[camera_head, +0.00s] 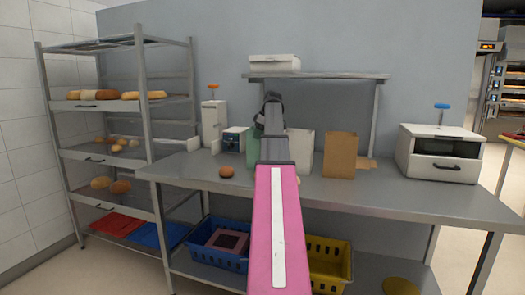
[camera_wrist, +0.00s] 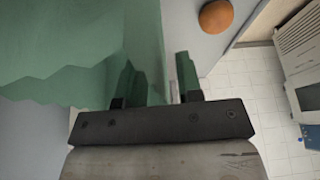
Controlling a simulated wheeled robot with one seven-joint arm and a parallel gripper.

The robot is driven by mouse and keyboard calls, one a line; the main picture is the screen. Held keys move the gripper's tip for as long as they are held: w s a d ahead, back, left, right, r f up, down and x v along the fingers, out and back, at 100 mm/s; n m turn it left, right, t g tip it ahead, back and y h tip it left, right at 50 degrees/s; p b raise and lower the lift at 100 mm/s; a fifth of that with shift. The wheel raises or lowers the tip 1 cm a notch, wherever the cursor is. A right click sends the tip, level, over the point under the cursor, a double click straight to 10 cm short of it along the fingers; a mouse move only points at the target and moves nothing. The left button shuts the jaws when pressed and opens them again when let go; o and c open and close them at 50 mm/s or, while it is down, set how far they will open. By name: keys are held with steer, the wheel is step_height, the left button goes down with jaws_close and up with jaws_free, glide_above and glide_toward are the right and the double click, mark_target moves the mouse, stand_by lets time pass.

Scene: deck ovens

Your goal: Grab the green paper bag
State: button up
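The green paper bag (camera_head: 252,147) stands on the steel table in the head view, partly hidden behind my pink arm. In the wrist view the green bag (camera_wrist: 75,45) fills the upper left, with a jagged edge. My gripper (camera_wrist: 158,75) is open there, its two fingers apart. Part of the bag shows between the fingers and by the left finger. A narrow gap shows between the bag and the right finger. I cannot tell whether either finger touches it. The fingertips are not clear in the head view.
A white bag (camera_head: 304,152) and a brown paper bag (camera_head: 341,155) stand to the right of the green bag. A brown egg or bun (camera_head: 226,171) lies in front at left. A white oven (camera_head: 440,155) is at right. A shelf (camera_head: 320,76) hangs above.

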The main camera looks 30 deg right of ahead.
steer(key=shift+f, duration=0.25)
stand_by(0.3)
steer(key=shift+c, duration=0.3)
jaws_close()
steer(key=shift+r, duration=0.1)
